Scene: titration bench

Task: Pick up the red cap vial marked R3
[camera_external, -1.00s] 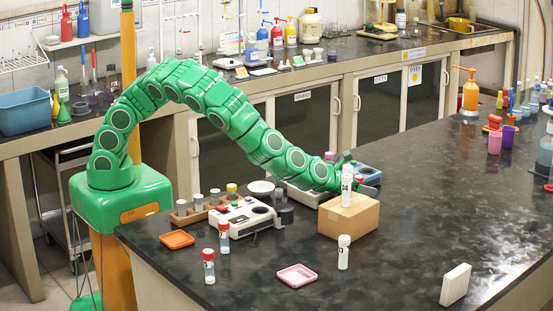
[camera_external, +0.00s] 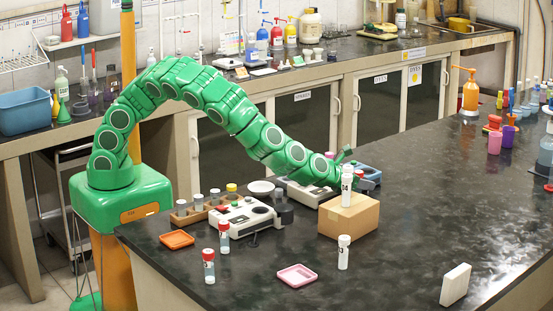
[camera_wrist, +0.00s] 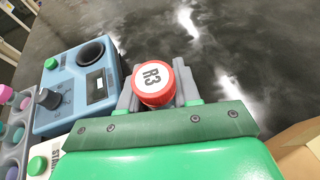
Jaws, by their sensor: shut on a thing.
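In the wrist view a red cap vial marked R3 (camera_wrist: 154,82) sits between the two grey fingers of my gripper (camera_wrist: 157,90). The fingers are shut on it from both sides, and its cap faces the camera. The vial's body below the cap is hidden. In the external view my green arm reaches over the bench to behind the cardboard box.
A cardboard box (camera_external: 349,216) bears a white-capped vial marked 04 (camera_external: 346,186). A blue device (camera_wrist: 75,88) is left of my gripper in the wrist view. Two red-capped vials (camera_external: 209,266) (camera_external: 224,237) and a pink tray (camera_external: 297,275) stand at the front.

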